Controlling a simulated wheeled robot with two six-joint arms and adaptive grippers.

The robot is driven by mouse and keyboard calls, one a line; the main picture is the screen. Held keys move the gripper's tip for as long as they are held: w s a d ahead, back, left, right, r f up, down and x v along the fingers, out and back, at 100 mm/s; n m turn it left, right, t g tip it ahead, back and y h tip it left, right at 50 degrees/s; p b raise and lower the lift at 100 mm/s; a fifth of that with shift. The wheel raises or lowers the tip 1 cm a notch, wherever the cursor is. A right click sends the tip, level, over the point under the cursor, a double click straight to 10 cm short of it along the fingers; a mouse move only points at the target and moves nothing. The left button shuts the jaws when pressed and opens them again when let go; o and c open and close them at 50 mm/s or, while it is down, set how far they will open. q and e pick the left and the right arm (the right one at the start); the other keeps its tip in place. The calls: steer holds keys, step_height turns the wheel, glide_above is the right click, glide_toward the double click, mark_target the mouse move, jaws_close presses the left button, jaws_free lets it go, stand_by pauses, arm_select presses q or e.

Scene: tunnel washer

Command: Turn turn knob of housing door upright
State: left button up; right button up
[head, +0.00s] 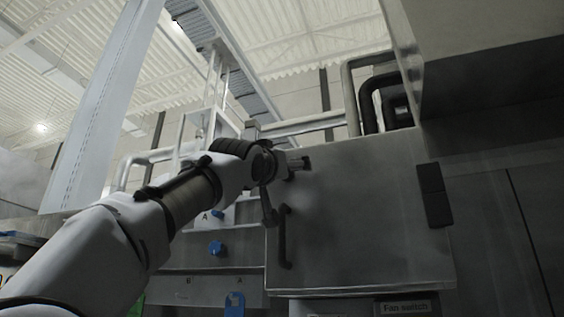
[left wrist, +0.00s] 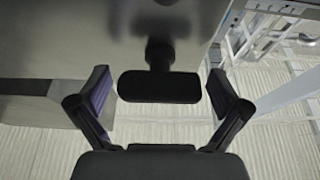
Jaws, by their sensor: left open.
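The grey housing door (head: 365,215) fills the middle right of the head view. Its dark turn knob (head: 304,163) sits near the door's upper left corner, partly hidden by my left gripper (head: 287,164). In the left wrist view the black knob (left wrist: 160,87) is a bar on a short stem standing out from the door (left wrist: 100,30). The bar lies crosswise in the picture, between the two fingers of my left gripper (left wrist: 161,92). The gripper is open, with a small gap at each end of the bar. My right gripper is not in view.
A black bar handle (head: 285,237) stands on the door below the knob, and a black hinge (head: 434,195) is on its right edge. Blue knobs (head: 217,248) are on the panel at left. A large grey box (head: 490,70) overhangs at upper right.

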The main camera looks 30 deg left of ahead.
arm_select(q)
steer(key=shift+s+d+r, duration=0.1)
steer(key=shift+s+d, duration=0.05)
steer(key=shift+s, duration=0.2)
steer(key=shift+c, duration=0.7)
steer(key=shift+s+r, duration=0.1)
steer(key=shift+s, duration=0.1)
steer(key=c, duration=1)
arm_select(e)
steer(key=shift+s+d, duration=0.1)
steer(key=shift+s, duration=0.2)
